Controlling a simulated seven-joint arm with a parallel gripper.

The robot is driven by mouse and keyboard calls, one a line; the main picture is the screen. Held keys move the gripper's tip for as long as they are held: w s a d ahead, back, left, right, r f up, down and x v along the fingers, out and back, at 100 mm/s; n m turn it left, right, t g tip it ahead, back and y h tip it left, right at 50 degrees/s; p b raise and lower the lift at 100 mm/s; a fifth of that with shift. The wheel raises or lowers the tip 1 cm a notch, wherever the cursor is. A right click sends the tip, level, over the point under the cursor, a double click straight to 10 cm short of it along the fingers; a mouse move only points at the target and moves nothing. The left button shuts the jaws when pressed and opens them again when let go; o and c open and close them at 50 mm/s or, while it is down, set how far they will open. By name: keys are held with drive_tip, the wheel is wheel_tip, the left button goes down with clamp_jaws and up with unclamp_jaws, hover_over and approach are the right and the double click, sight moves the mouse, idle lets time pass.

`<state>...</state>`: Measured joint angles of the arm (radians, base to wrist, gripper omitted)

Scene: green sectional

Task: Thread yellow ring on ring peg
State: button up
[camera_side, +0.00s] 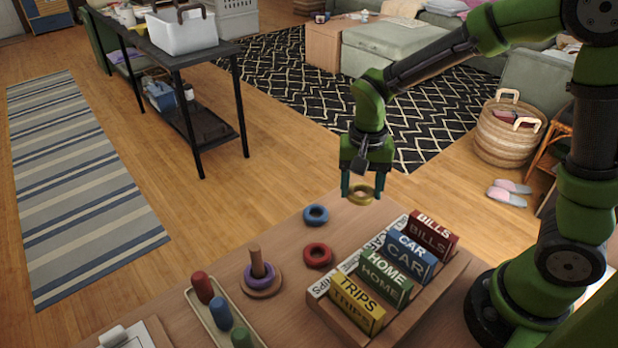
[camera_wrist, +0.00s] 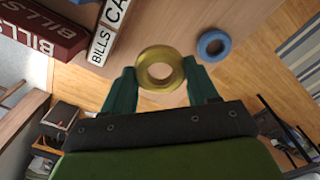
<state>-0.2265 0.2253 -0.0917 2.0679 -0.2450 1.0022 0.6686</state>
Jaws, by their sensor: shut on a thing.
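My gripper (camera_side: 361,190) is shut on the yellow ring (camera_side: 361,199) and holds it in the air above the far part of the table. In the wrist view the yellow ring (camera_wrist: 160,57) sits between the two green fingers of my gripper (camera_wrist: 160,78). The ring peg (camera_side: 257,262) is a wooden post on a round base, standing at the lower left of the held ring in the side view. A purple ring (camera_side: 259,271) is around the peg, low near its base. The peg is not seen in the wrist view.
A blue ring (camera_side: 315,215) and a red ring (camera_side: 318,255) lie on the table between the peg and my gripper. A rack of labelled blocks (camera_side: 391,315) stands to the right. A tray with coloured cylinders (camera_side: 202,312) is left of the peg.

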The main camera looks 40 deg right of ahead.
drive_tip(key=w+a+r+n, duration=0.2)
drive_tip(key=w+a, duration=0.1)
drive_tip(key=a, duration=0.9)
wheel_tip(320, 180, up, 4)
drive_tip(key=m, duration=0.1)
hover_over(257, 260)
drive_tip(key=w, duration=0.1)
drive_tip(key=shift+w+d+f, duration=0.1)
drive_tip(key=shift+d+f, duration=0.05)
drive_tip(key=shift+r, duration=0.2)
drive_tip(key=shift+f+m, duration=0.1)
drive_tip(key=shift+m, duration=0.2)
drive_tip(key=shift+d+f, duration=0.1)
drive_tip(key=shift+f, duration=5.85)
drive_tip(key=o, duration=1.1)
